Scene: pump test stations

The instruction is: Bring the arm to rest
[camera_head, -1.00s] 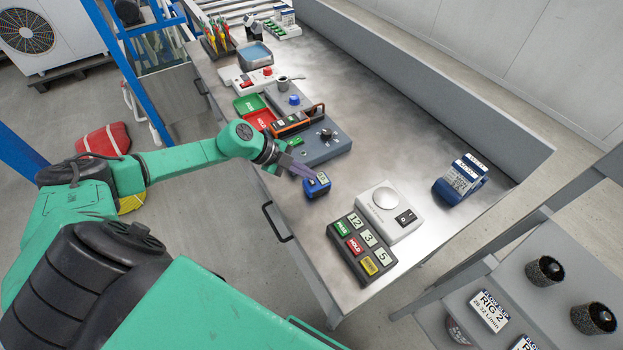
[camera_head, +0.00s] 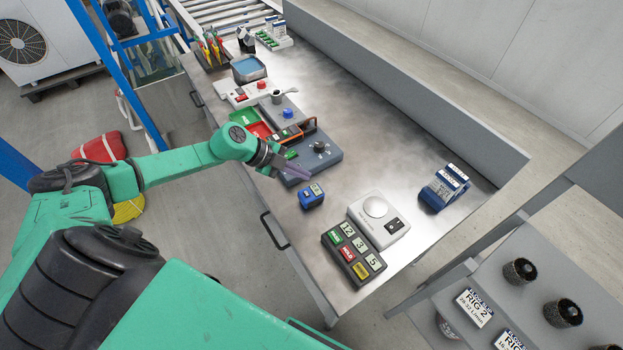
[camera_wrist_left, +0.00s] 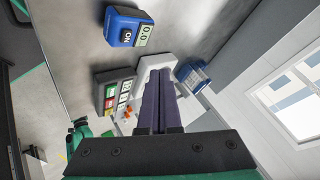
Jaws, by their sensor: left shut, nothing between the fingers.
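My left arm comes in from the left and its gripper (camera_head: 304,176) hangs over the bench, with the purple-grey fingers shut together and nothing between them. The same gripper shows in the left wrist view (camera_wrist_left: 159,75) with its fingers side by side. In the head view its tips are near the blue meter (camera_head: 312,196), just above it in the picture, and overlap the edge of the grey-blue device (camera_head: 322,162). The blue meter also shows in the left wrist view (camera_wrist_left: 127,27), apart from the fingers. My right gripper is out of view.
A white scale-like unit (camera_head: 363,232) and a dark button panel (camera_head: 354,263) stand at the near end of the metal bench (camera_head: 420,135). A blue-and-white labelled block (camera_head: 443,187) is to their right. Trays and tools crowd the far left. The bench's middle right is clear.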

